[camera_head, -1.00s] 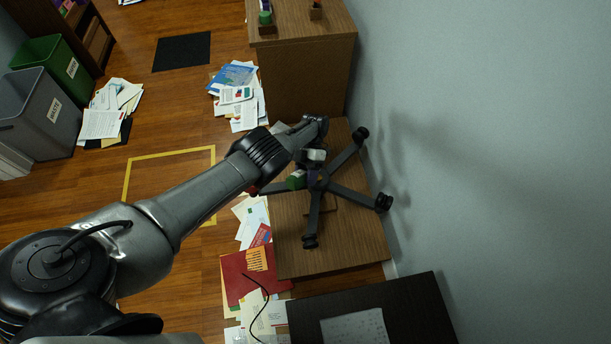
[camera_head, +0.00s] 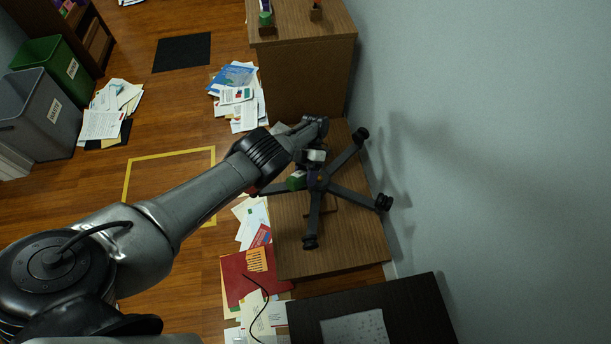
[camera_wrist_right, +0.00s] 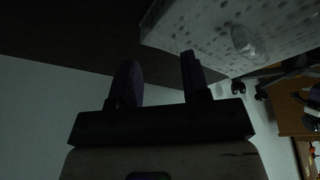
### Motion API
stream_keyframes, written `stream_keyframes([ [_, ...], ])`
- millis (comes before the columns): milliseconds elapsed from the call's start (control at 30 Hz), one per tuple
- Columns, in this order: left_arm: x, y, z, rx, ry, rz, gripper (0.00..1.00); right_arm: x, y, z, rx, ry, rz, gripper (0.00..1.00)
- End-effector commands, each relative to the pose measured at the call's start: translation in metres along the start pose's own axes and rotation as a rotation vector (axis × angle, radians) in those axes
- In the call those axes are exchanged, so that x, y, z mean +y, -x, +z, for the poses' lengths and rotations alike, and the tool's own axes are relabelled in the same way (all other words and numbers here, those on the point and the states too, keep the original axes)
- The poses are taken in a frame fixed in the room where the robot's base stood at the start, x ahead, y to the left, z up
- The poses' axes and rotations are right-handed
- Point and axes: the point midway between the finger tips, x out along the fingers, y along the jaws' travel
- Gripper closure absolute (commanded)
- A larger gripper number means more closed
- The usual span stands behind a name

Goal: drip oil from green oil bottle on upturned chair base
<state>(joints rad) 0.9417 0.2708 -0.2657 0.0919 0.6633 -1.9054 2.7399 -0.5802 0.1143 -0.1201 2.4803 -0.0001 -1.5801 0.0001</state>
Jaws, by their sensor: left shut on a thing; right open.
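The upturned chair base (camera_head: 316,205) lies on a low wooden platform (camera_head: 350,250), its dark legs spread out and casters at the ends. My left arm reaches over it from the left. My left gripper (camera_head: 312,168) is at the hub and partly hidden by its own wrist. It is shut on the green oil bottle (camera_head: 297,181), which is tilted beside the hub. Whether oil is falling is too small to tell. My right gripper (camera_wrist_right: 158,85) is open and empty in the right wrist view; the chair base shows at the right edge there.
A wooden cabinet (camera_head: 305,80) stands behind the platform, and the grey wall (camera_head: 480,120) is close on the right. A dark table (camera_head: 400,305) is in front. Loose papers (camera_head: 240,95) lie on the floor. Grey (camera_head: 45,120) and green (camera_head: 55,65) bins stand at left.

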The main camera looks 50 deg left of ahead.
Motion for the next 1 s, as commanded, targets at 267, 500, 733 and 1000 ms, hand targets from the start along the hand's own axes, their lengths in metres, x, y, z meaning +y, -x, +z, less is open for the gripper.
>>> stream_keyframes([
  [267,0.000,0.000,0.000,0.000,0.000,0.000,0.87,0.002,0.000,0.000,-0.001,0.006,0.004,0.57],
  [500,-0.001,0.001,-0.001,-0.010,-0.006,0.001,0.87,0.003,0.004,-0.001,-0.002,0.010,0.008,0.57],
  [733,0.001,-0.002,-0.001,-0.084,-0.045,0.018,0.87,0.004,0.025,-0.007,-0.002,0.009,0.007,0.57],
  [1000,0.005,-0.008,0.003,-0.165,-0.088,0.036,0.87,0.002,0.040,-0.013,-0.001,0.004,0.003,0.57],
])
